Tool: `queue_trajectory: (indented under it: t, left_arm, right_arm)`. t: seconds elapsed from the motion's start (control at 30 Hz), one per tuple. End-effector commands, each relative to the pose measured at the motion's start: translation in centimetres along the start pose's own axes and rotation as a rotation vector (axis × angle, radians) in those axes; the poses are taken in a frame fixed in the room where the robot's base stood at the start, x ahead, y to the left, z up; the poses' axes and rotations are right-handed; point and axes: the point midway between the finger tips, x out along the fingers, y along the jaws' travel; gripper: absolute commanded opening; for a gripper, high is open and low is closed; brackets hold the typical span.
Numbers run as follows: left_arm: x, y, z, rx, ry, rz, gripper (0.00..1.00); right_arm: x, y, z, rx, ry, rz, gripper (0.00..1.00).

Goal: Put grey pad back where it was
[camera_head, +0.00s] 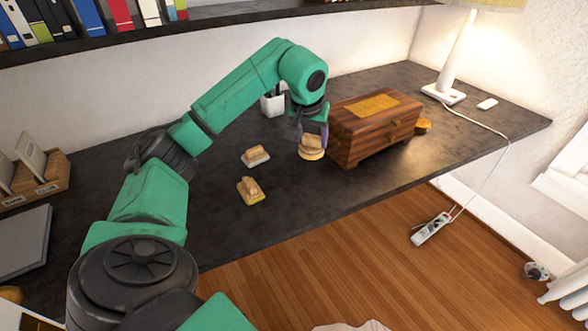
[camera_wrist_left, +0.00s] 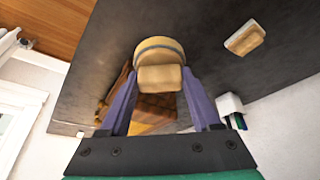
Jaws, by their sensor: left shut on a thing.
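My left gripper (camera_head: 312,144) is shut on a round pad (camera_head: 312,154) with a tan wooden block handle, just left of the wooden chest. In the left wrist view this held pad (camera_wrist_left: 159,48) has a tan disc with a thin grey-blue band, between the purple fingers (camera_wrist_left: 158,88). I cannot tell whether it touches the desk. A wooden-handled pad with a pale greyish base (camera_head: 256,157) lies on the desk to its left. Another with a yellow base (camera_head: 251,192) lies nearer the front edge. My right gripper is not in view.
The wooden chest (camera_head: 372,128) stands close right of the gripper, with a round yellow piece (camera_head: 424,125) beyond it. A white cup (camera_head: 272,103) is behind. A lamp (camera_head: 456,62) stands at the far right. The dark desk (camera_head: 310,205) is clear in front.

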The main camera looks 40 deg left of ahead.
Motion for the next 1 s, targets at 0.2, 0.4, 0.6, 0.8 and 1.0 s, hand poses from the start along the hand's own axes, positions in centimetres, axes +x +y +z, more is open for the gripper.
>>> queue_trajectory:
  t: [0.2, 0.4, 0.6, 0.8, 1.0]
  left_arm:
    - [-2.5, -3.7, -3.0, -0.086, 0.005, -0.033, 0.20]
    - [-0.6, -4.4, -2.2, -0.091, -0.005, -0.045, 0.20]
    - [5.6, -4.4, 0.4, -0.091, -0.005, -0.046, 0.20]
    - [10.6, -4.4, 2.4, -0.092, -0.002, -0.043, 0.20]
    - [13.8, -4.4, 3.7, -0.092, -0.002, -0.042, 0.20]
  right_arm:
    - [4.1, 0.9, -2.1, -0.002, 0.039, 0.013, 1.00]
    - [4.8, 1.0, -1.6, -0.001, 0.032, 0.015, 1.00]
    - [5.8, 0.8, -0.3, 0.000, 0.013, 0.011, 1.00]
    - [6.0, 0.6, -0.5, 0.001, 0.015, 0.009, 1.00]
    - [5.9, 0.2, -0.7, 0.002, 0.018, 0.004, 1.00]
